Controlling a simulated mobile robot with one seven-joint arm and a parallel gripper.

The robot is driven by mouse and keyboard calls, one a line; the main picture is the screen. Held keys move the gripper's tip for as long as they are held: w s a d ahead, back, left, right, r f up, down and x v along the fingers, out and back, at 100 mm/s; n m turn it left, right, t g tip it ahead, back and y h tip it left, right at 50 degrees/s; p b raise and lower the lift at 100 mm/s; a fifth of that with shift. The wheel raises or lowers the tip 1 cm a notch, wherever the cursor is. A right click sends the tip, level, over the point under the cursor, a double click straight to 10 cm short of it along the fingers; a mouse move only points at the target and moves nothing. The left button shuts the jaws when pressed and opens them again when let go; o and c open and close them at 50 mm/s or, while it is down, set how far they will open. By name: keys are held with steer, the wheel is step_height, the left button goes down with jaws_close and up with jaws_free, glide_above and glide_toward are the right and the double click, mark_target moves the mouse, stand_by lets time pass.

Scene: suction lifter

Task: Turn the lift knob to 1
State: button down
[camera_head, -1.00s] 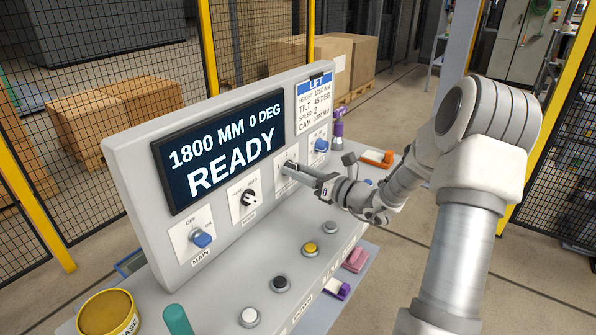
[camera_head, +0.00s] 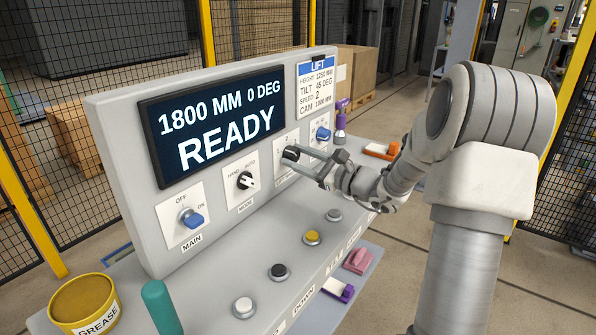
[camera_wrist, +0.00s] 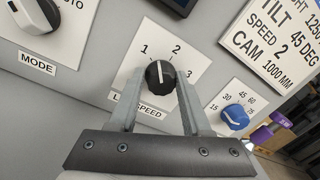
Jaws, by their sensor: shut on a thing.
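The lift speed knob (camera_wrist: 160,74) is black with a white pointer line, on a white plate (camera_wrist: 186,77) marked 1, 2 and 3. In the wrist view the line points up, between 1 and 2. My gripper (camera_wrist: 159,82) has a finger on either side of the knob and is shut on it.
The mode knob (camera_head: 245,181) and blue main knob (camera_head: 191,218) are to the left. A blue tilt knob (camera_head: 323,133) is close on the right. Push buttons (camera_head: 312,238) line the desk below. The display (camera_head: 218,125) reads 1800 MM 0 DEG READY.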

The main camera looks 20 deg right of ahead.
steer(key=n+b, duration=0.3)
steer(key=shift+d+f+b, duration=0.2)
steer(key=shift+b, duration=0.1)
steer(key=shift+r+n+b, duration=0.2)
steer(key=shift+n+b, duration=0.4)
steer(key=shift+b, duration=0.2)
steer(key=shift+r, duration=0.15)
steer(key=shift+c, duration=2.1)
jaws_free()
steer(key=shift+s, duration=0.2)
steer(key=p+v, duration=0.2)
steer(key=v, duration=1.5)
steer(key=shift+d+f, duration=0.15)
steer(key=shift+f, duration=0.2)
steer(key=shift+w, duration=0.1)
